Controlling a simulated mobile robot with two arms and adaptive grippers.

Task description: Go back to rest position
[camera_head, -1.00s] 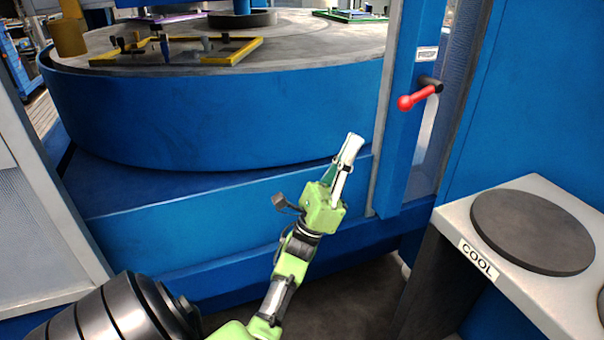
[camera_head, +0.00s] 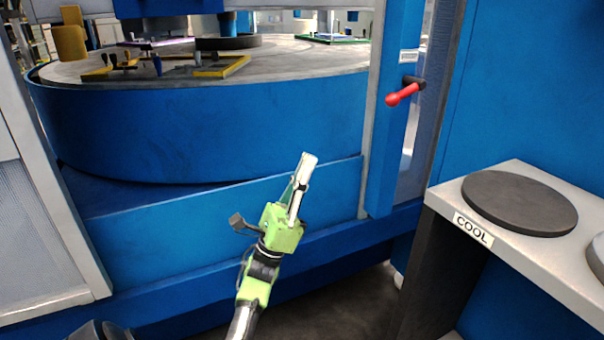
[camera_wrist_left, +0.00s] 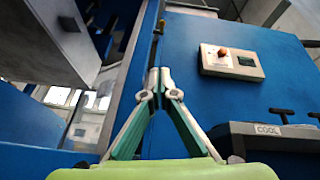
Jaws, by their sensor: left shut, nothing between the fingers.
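My left gripper (camera_head: 304,172) is raised in front of the blue base of the machine, on a green wrist. Its fingers are together with nothing between them. In the left wrist view its fingertips (camera_wrist_left: 160,82) meet in front of blue panels. It touches nothing that I can see. My right gripper is not in view.
A big blue round table (camera_head: 200,125) carries a yellow frame (camera_head: 222,70) with small dark tools. A red-handled lever (camera_head: 403,95) sticks out from the blue post. At right, a pale shelf labelled COOL (camera_head: 474,229) bears a dark disc (camera_head: 518,203). The left wrist view shows a control box (camera_wrist_left: 232,62).

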